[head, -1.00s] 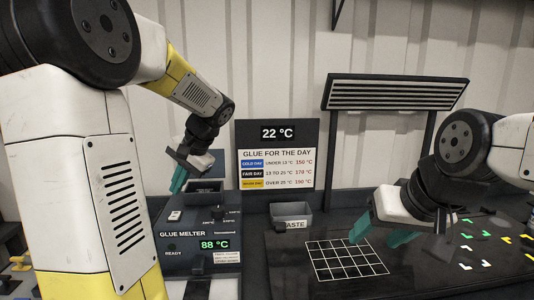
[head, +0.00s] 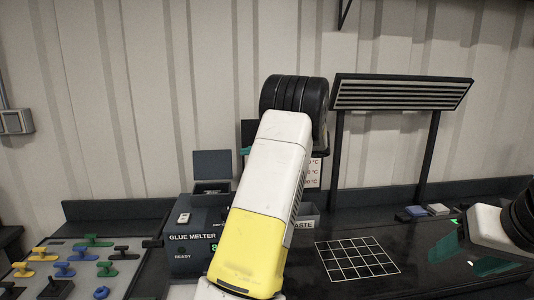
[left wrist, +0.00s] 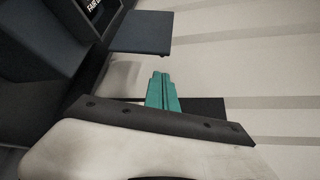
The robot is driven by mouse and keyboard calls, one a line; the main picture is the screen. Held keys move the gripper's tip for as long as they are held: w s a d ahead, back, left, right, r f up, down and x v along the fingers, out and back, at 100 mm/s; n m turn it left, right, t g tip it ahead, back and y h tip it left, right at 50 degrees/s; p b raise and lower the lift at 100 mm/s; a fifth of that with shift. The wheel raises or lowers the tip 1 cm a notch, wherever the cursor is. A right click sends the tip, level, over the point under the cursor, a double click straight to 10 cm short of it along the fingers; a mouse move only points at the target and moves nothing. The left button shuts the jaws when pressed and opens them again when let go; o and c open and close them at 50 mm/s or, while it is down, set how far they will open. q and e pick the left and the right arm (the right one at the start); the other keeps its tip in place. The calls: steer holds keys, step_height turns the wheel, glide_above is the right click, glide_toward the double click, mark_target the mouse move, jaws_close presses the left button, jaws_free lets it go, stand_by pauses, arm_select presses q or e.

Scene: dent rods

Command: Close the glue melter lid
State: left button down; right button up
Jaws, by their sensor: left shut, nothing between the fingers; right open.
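The glue melter (head: 179,247) stands on the bench left of centre in the head view. Its dark lid (head: 212,164) is raised upright at the back, above the open top (head: 211,188). My left arm crosses the melter's right side and hides part of it. My left gripper is mostly hidden; a teal fingertip (head: 245,151) shows right of the lid, apart from it. In the left wrist view its teal fingers (left wrist: 162,92) are shut and empty; a dark panel (left wrist: 142,33), likely the lid, is beyond them. My right gripper (head: 466,256) is open and empty at far right.
A tray (head: 120,290) with several coloured handled pieces lies left of the melter. A white grid (head: 357,260) on the bench is empty. A lamp frame (head: 400,93) stands behind it.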

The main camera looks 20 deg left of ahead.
mark_target(228, 154)
arm_select(q)
steer(key=x, duration=0.8)
steer(key=shift+a, duration=0.15)
